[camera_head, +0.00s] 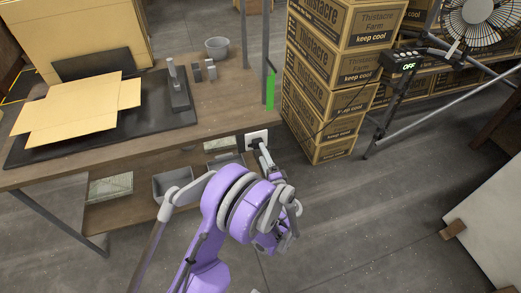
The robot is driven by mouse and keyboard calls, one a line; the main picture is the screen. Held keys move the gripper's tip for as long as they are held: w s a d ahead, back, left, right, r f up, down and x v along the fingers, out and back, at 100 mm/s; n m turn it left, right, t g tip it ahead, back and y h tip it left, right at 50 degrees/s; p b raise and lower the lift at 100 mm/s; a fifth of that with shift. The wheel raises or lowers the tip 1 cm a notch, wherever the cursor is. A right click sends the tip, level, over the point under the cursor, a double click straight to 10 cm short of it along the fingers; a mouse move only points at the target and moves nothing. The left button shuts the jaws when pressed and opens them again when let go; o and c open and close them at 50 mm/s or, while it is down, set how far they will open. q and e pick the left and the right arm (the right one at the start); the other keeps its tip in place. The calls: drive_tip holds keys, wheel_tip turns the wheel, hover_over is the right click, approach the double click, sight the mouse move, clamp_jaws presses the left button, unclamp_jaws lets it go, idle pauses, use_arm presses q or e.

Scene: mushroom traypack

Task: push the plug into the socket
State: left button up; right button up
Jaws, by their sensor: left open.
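A white socket plate (250,135) is on the end of the wooden workbench, at its lower right. A small dark plug (257,143) is right at the front of the plate. It is too small to tell whether it is fully in or stands slightly out. My left gripper (263,154) is open just in front of the plug, its tips close to it. I cannot tell whether they touch. My purple arm hides part of the space below. The control box (401,60) reads OFF, and a thin dark cord hangs from it. My right gripper is out of view.
The workbench (215,107) bears a flat open carton (78,110), a grey stand (177,85) and a small bucket (217,47). Stacked boxes (325,70) stand right of the socket. A fan (482,22) is at top right. The floor between is clear.

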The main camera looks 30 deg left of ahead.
use_arm(q)
drive_tip(key=v, duration=0.7)
drive_tip(key=shift+a, duration=0.1)
